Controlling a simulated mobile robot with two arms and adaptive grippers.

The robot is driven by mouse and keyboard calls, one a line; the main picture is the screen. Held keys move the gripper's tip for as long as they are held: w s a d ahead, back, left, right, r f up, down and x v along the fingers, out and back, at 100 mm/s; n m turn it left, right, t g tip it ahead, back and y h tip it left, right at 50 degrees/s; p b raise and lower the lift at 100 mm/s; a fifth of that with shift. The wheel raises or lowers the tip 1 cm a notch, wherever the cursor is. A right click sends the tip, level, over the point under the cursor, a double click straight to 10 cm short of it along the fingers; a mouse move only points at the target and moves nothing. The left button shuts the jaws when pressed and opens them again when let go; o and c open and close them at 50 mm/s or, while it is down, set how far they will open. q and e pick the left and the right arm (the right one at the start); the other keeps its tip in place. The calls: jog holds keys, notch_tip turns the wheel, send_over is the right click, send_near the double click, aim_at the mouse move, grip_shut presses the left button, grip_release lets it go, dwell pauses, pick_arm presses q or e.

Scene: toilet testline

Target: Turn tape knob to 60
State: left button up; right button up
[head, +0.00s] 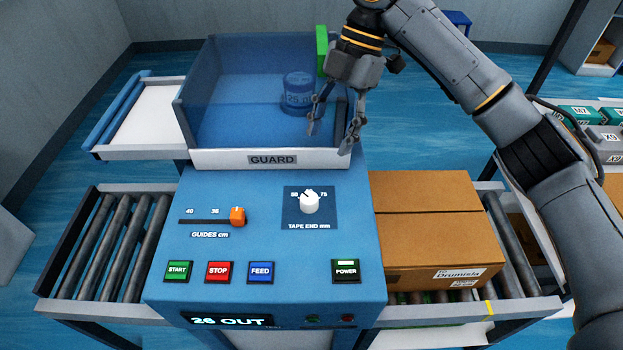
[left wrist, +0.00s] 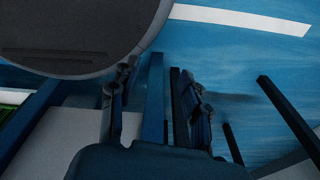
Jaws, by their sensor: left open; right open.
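The tape knob (head: 310,204) is a white dial on a dark blue plate (head: 291,218) marked "TAPE END mm". Numbers are printed around its top, with 75 at the right; the left one is too small to read surely. Its pointer is up near the top, toward the scale. My right gripper (head: 329,140) is open and empty, pointing down over the right end of the clear guard box, above and behind the knob and apart from it. My left gripper (left wrist: 155,95) shows only in the left wrist view, open, with nothing between its fingers.
A cardboard box (head: 430,225) sits on rollers at right. A roller conveyor (head: 105,245) lies left.

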send_near(310, 197)
jog(key=f, duration=0.1)
jog(key=p+x, duration=0.1)
jog(key=x, duration=0.3)
jog(key=shift+s+r, duration=0.1)
jog(key=x, duration=0.3)
jog(key=shift+s+a+p, duration=0.1)
jog(key=shift+p, duration=0.3)
jog(key=shift+a+f, duration=0.1)
jog(key=shift+f, duration=0.55)
jog(key=shift+s, duration=0.1)
jog(key=shift+c, duration=0.2)
pick_arm(q)
jog(key=s+r, duration=0.2)
jog(key=s, duration=0.1)
jog(key=shift+s+a, duration=0.1)
jog(key=shift+s, duration=0.1)
pick_arm(e)
jog(key=c, duration=1.1)
